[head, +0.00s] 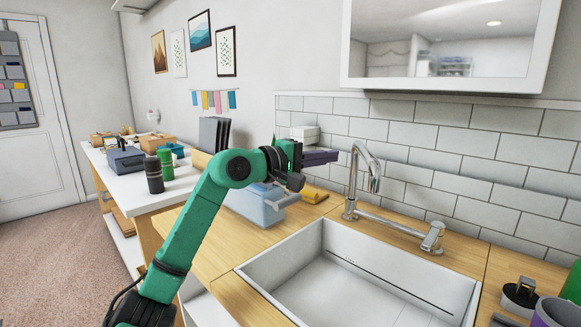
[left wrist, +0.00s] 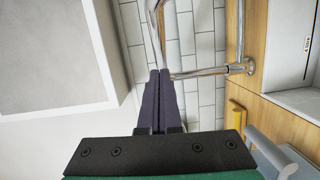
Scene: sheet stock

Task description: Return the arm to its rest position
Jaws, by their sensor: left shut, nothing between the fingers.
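My left arm comes in from the lower left in the head view, green with black joints, bent at the elbow above the counter. My left gripper (head: 321,157) points right toward the faucet, in the air above the counter. Its dark purple fingers are together with nothing between them. In the left wrist view the fingers of this gripper (left wrist: 160,80) lie side by side, shut, in front of the tiled wall. My right gripper is not in view.
A chrome faucet (head: 352,180) stands just right of the gripper, behind a white sink (head: 360,285). A blue-grey container (head: 262,208) and a yellow item (head: 313,194) sit below the gripper. A mirror-like cabinet (head: 450,84) hangs above. Bottles stand on the white table (head: 125,182).

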